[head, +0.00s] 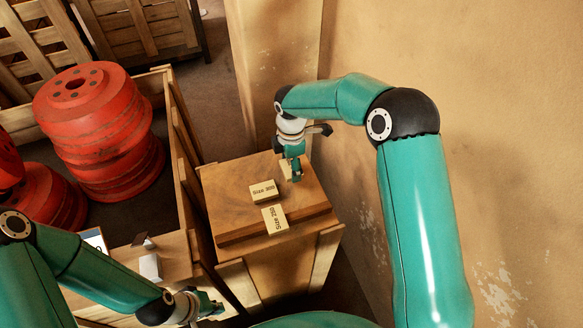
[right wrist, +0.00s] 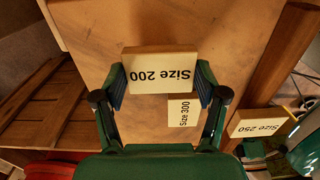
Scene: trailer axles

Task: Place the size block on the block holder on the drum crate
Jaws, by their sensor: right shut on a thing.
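My right gripper (head: 292,172) is shut on the pale Size 200 block (right wrist: 158,69), with one finger at each end, over the wooden top in the right wrist view. In the head view the block (head: 286,168) is partly hidden by the gripper. I cannot tell whether it touches the top. The Size 300 block (right wrist: 183,110) lies close beside it. The Size 250 block (head: 274,219) is by the front edge strip of the wooden box top (head: 228,200). My left gripper (head: 207,305) is low at the bottom; its jaws are too small to read. I cannot make out a distinct block holder.
A slatted crate (head: 180,125) with stacked red drums (head: 100,130) stands at the left. A tan wall (head: 480,100) rises close behind my right arm. A small white box (head: 150,267) and a tablet (head: 95,240) lie at the lower left.

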